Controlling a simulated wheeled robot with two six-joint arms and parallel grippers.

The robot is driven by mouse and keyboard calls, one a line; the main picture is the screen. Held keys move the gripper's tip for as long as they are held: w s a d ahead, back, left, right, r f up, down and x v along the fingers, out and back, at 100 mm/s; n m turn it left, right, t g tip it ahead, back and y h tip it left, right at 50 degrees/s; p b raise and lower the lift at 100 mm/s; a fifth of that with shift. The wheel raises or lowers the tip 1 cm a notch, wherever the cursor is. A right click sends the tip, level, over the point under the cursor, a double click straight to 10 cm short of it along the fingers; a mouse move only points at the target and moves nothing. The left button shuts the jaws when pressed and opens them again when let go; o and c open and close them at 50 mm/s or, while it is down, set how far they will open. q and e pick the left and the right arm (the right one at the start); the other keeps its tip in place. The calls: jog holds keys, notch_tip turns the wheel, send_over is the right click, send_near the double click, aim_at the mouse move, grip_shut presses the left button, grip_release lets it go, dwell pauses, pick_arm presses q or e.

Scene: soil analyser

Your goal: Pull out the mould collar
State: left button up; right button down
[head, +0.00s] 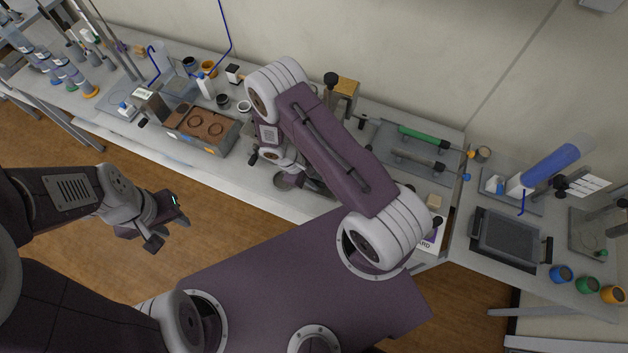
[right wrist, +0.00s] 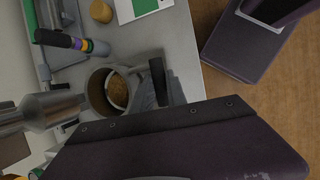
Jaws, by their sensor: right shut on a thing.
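The mould collar (right wrist: 100,92) is a grey metal ring with brown soil inside, upright near the bench edge in the right wrist view. My right gripper (right wrist: 160,84) is at the collar's right side and shut on it. The gripper's dark body hides the lower part of that view, and the exact contact is partly hidden. In the head view my right arm covers most of the collar. My left gripper (head: 167,222) is open and empty, over the floor in front of the bench.
A grey metal cylinder (right wrist: 45,110) is close to the collar's left in the right wrist view. A banded dark-handled tool (right wrist: 72,42) lies above it. A box with two round openings (head: 203,128) stands left on the bench. The floor before the bench is clear.

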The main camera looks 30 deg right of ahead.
jog(key=shift+r+p, duration=0.95)
jog(key=shift+r, duration=0.65)
